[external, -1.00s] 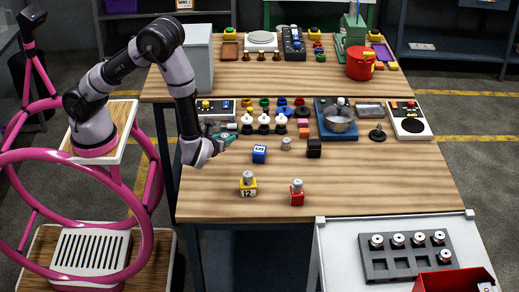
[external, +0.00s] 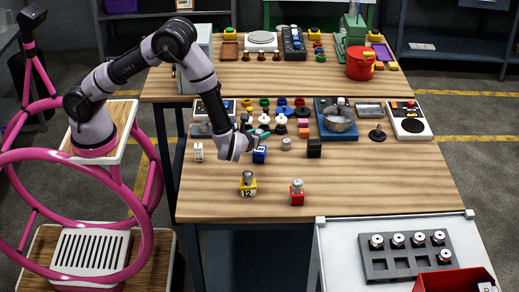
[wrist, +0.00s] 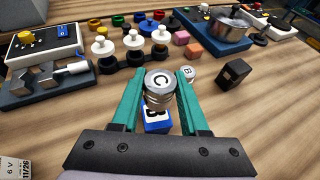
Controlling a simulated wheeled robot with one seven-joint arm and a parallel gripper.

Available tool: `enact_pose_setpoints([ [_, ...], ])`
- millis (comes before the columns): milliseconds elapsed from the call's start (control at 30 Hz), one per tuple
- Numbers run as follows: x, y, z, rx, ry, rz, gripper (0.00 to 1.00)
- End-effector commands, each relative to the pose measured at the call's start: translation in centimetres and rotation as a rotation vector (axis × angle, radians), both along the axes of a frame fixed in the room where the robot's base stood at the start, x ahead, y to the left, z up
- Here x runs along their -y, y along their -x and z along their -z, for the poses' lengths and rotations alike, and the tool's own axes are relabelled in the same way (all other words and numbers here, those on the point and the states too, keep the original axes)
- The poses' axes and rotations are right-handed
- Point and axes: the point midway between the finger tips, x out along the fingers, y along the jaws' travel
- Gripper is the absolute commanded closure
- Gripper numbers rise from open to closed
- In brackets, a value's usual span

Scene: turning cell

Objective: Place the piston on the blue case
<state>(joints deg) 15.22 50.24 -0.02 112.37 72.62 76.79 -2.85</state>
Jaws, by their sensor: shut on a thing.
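My gripper (wrist: 159,74) has teal fingers shut on a round metal piston (wrist: 160,88) marked C. The held piston is over the blue case (wrist: 156,122), which stands on the front table. In the external view the blue case (external: 259,155) is right beside my gripper (external: 260,137), and the held piston is mostly hidden by my wrist. I cannot tell whether the piston touches the case. Another piston (wrist: 189,73), marked B, stands on the wood just right of my right finger.
A black case (external: 314,149) stands to the right. A yellow case (external: 248,190) and a red case (external: 297,198), each topped by a piston, stand nearer the front. A white block (external: 198,152) is at left. Several black and white knobbed parts stand behind the gripper.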

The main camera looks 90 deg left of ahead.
Motion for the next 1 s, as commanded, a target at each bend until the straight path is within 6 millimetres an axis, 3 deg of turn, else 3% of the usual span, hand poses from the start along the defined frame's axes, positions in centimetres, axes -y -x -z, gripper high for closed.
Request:
enact_pose_setpoints([
  [267, 0.0, 0.1, 3.5, -0.002, -0.001, 0.0, 1.0],
  [633, 0.0, 0.0, 3.9, 0.0, 0.0, 0.0, 1.0],
  [667, 0.0, 0.0, 3.9, 0.0, 0.0, 0.0, 0.48],
  [700, 0.0, 0.0, 3.9, 0.0, 0.0, 0.0, 0.33],
  [733, 0.0, 0.0, 3.9, 0.0, 0.0, 0.0, 0.26],
  [1000, 0.0, 0.0, 3.9, 0.0, 0.0, 0.0, 0.26],
])
